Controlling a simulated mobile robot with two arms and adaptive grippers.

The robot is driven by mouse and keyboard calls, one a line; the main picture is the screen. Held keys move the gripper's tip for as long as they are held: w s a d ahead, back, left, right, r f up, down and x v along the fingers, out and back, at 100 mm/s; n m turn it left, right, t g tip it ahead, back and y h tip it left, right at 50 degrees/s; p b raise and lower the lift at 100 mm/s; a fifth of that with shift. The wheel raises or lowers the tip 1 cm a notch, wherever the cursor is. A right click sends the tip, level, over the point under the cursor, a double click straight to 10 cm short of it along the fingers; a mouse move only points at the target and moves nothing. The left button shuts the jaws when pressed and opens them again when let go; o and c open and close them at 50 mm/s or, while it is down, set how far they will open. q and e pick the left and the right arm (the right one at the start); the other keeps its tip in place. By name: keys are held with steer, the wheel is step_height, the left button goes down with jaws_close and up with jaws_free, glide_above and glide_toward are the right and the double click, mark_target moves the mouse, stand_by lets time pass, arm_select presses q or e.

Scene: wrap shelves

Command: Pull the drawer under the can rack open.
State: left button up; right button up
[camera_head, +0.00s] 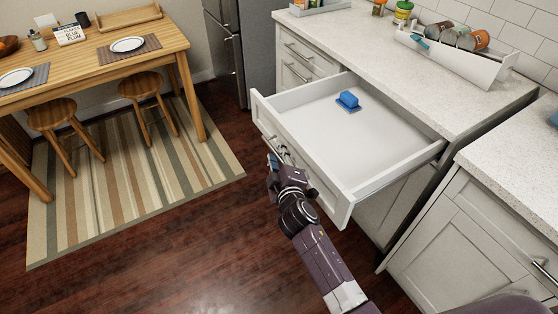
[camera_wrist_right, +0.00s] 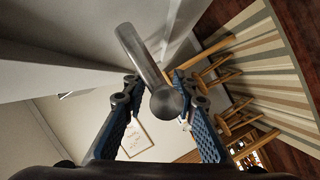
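The white drawer (camera_head: 310,160) under the counter with the can rack (camera_head: 460,60) stands far out of its cabinet, with its inside showing. My right gripper (camera_head: 274,160) is at the bar handle on the drawer's front panel. My left gripper is not in view.
A blue object (camera_head: 347,100) lies in the drawer. A wooden table (camera_head: 90,52) with stools (camera_head: 146,88) stands at the left on a striped rug (camera_head: 130,170). Dark wooden floor is clear in front of the drawer. Another counter (camera_head: 515,165) stands at the right.

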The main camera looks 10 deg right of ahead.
steer(key=v, duration=1.2)
steer(key=shift+f, duration=0.1)
